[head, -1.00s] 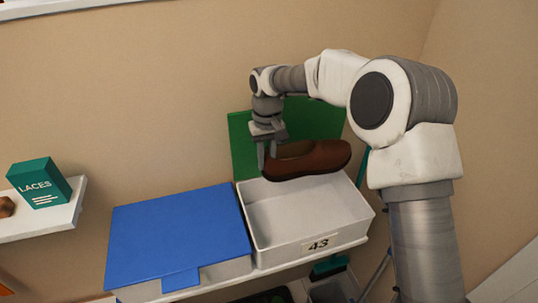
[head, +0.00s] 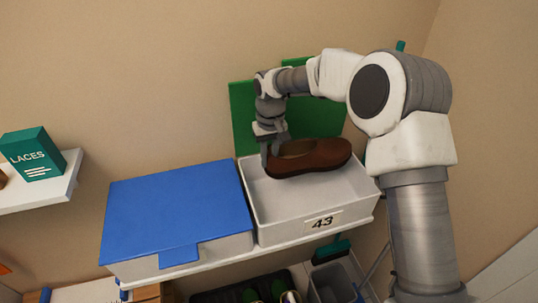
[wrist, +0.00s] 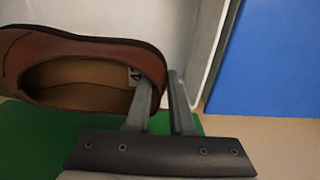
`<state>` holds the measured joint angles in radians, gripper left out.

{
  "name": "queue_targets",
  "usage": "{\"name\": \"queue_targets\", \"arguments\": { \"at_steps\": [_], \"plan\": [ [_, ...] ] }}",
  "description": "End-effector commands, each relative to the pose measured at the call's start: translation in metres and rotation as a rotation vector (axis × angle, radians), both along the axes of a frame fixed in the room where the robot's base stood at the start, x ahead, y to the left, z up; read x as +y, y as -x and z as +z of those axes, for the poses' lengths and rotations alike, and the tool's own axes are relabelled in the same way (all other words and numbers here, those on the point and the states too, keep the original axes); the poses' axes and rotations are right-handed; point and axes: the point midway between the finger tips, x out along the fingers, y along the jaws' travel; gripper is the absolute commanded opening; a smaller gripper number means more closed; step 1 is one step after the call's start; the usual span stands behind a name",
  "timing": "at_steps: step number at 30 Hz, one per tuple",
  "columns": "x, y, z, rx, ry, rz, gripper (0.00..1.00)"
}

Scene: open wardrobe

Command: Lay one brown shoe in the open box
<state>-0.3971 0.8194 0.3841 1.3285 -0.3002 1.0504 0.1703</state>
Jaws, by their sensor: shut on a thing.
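One brown shoe (head: 318,157) is held by my gripper (head: 268,157) at its left end in the head view. The shoe is roughly level, opening up, and is over the open white box (head: 258,220) marked 43. Whether it touches the box floor I cannot tell. In the wrist view the fingers (wrist: 160,95) are shut on the rim of the shoe (wrist: 100,55), one inside and one outside. The box's green lid (head: 243,118) stands up behind it.
A box with a blue lid (head: 178,222) stands left of the open box on the same white shelf (head: 318,236). A green LACES box (head: 32,156) is on a shelf at the far left. Below are a grey bin (head: 335,284) and a dark tray.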

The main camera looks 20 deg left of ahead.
Motion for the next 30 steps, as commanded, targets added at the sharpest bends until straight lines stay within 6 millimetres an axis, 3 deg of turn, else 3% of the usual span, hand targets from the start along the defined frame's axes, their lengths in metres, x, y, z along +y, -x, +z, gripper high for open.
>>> {"name": "queue_targets", "arguments": {
  "at_steps": [21,30],
  "plan": [
    [0.0,0.0,-0.075,-0.001,0.0,0.001,0.0],
    [0.0,0.0,-0.098,-0.002,0.0,0.001,0.0]
  ]
}}
